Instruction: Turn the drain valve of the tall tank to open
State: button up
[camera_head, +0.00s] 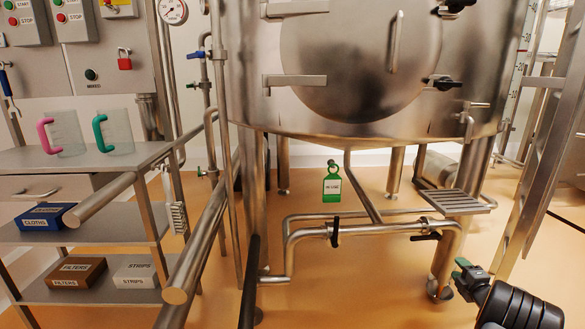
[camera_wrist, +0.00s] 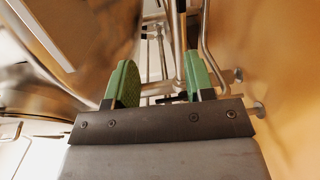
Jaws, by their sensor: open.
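The tall steel tank (camera_head: 370,70) fills the upper middle of the head view, with pipework below it. Two black valve handles show on this pipework: one (camera_head: 335,232) hangs down across the pipe, the other (camera_head: 426,237) lies nearly level at the right. I cannot tell for certain which is the drain valve. My gripper (camera_head: 464,274) is at the lower right, below and right of the level handle. In the wrist view my gripper (camera_wrist: 160,82) has its green fingers apart. A dark handle-like part shows between and beyond them, apparently not touched.
A green tag (camera_head: 332,186) hangs under the tank. A step grating (camera_head: 455,202) and tank legs stand close to the pipes. At left are a shelf unit (camera_head: 90,157) with jugs and boxes, and a steel rail (camera_head: 200,250). The orange floor (camera_head: 370,280) in front is clear.

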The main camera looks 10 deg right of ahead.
jog(key=w+a+r+m+g+h+p, duration=0.1)
jog(key=w+a+r+m+p, duration=0.2)
jog(key=r, duration=0.4)
jog(key=w+a+r+m+g+p, duration=0.1)
jog(key=a+r+p, duration=0.3)
jog(key=r, duration=0.3)
jog(key=w+a+r+m+g+h+p, duration=0.1)
jog(key=w+a+r+p, duration=0.2)
jog(key=r, duration=0.4)
jog(key=s+a+r+m+g+p, duration=0.25)
jog(key=a+r+p, duration=0.25)
jog(key=a+r, duration=0.25)
jog(key=s+a+r+m+g+p, duration=0.1)
jog(key=s+a+r+m+p, duration=0.2)
jog(key=a+r+p, duration=0.4)
jog(key=s+a+r+m+g+y+p, duration=0.1)
jog(key=s+a+r+g+p, duration=0.1)
jog(key=s+a, duration=0.5)
jog(key=s+a+r+m+g+y+p, duration=0.2)
jog(key=s+a+r+p, duration=0.1)
jog(key=s+a+p, duration=0.2)
jog(key=s+a+r+m+g+y+p, duration=0.2)
jog(key=s+a+r+p, duration=0.1)
jog(key=s+a, duration=0.7)
jog(key=shift+a+r+g+p, duration=0.35)
jog(key=shift+a+p, duration=0.15)
jog(key=shift+a, duration=0.7)
